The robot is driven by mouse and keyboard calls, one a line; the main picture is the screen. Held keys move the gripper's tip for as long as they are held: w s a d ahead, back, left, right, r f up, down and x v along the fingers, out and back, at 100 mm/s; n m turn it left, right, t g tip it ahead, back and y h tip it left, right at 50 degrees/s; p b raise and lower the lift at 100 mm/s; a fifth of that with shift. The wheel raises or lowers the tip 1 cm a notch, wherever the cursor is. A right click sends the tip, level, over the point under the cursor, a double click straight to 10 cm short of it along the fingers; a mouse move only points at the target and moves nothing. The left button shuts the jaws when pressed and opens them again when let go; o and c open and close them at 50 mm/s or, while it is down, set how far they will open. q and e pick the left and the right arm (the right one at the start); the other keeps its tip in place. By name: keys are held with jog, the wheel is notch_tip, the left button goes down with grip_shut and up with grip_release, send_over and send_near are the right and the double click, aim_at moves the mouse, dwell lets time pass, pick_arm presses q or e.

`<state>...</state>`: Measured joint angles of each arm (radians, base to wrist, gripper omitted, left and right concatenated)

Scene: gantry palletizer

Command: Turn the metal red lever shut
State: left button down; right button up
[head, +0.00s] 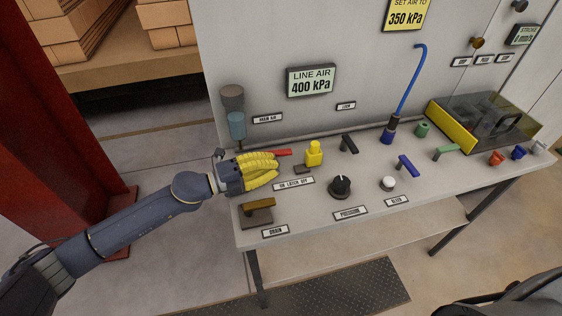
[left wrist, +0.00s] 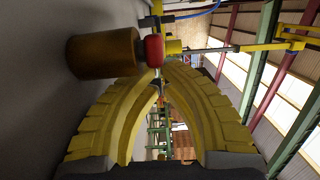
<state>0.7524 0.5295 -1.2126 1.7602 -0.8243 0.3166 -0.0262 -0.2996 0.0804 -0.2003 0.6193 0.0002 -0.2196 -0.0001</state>
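The red lever (head: 283,152) lies on the panel bench near its left end, its handle pointing right. My left gripper (head: 277,170) is right beside it, and its yellow fingers hide the lever's base. In the left wrist view the curved fingers (left wrist: 167,72) come together at their tips, with nothing clearly held between them. The lever's red part (left wrist: 153,50) shows just beyond the tips, behind a brass-coloured cylinder (left wrist: 104,53). I cannot tell whether the fingers touch the lever. My right gripper is not in view.
A yellow knob (head: 314,155) stands right of the lever. A brown drain handle (head: 259,204) is in front of my gripper, and a blue-grey cup (head: 237,126) behind it. A black knob (head: 341,187) and several other controls fill the bench to the right.

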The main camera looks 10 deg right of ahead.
pick_arm(q)
jog(key=c, duration=2.2)
grip_release()
jog(key=v, duration=0.8)
jog(key=shift+a, duration=0.15)
jog(key=v, duration=0.9)
jog(key=shift+s, duration=0.3)
jog(key=x, duration=1.9)
jog(key=shift+d, duration=0.2)
jog(key=shift+w+d, duration=0.2)
jog(key=shift+w, duration=0.55)
